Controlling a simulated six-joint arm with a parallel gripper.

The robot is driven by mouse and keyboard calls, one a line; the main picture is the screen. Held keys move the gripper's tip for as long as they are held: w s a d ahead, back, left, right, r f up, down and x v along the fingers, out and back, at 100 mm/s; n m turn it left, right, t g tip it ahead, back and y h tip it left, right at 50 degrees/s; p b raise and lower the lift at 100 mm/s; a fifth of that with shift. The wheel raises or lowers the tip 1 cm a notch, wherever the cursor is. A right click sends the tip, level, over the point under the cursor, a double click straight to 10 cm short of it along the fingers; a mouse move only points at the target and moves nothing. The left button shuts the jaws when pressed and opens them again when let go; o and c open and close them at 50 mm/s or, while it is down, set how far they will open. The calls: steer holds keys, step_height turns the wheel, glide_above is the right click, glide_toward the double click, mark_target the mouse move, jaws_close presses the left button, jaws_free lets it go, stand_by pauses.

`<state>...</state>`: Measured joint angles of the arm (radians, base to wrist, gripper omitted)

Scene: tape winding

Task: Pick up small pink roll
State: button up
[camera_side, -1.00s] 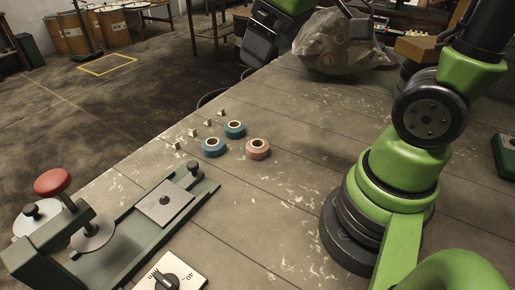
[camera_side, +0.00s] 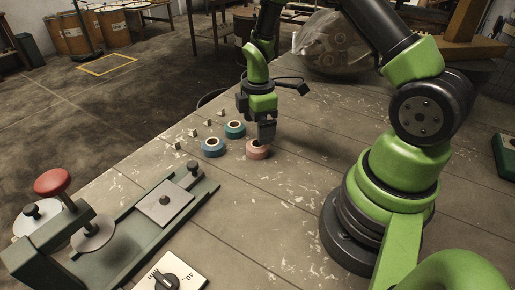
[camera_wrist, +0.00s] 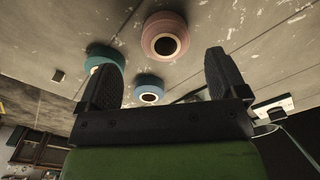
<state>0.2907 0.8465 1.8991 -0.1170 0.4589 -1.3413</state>
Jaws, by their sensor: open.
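The small pink roll (camera_side: 257,152) lies flat on the table, the right-hand one of three tape rolls. It also shows in the wrist view (camera_wrist: 165,36), beyond and between my two fingers. My gripper (camera_side: 266,138) points down just above the pink roll in the side view, and its fingers hide part of the roll's top right. In the wrist view my gripper (camera_wrist: 162,75) has its fingers spread wide with nothing between them. I cannot tell whether a finger touches the roll.
A blue roll (camera_side: 213,148) and a teal roll (camera_side: 235,129) sit close left of the pink one. Several small pale pieces (camera_side: 193,133) lie near the table edge. A green winding fixture (camera_side: 150,215) stands at the front left. A bagged bundle (camera_side: 330,45) is behind.

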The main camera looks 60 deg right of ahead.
mark_target(255, 151)
steer(key=f, duration=0.5)
steer(key=shift+s+a+f, duration=0.1)
steer(key=shift+a+f, duration=0.25)
steer(key=shift+a, duration=0.05)
steer(key=c, duration=1)
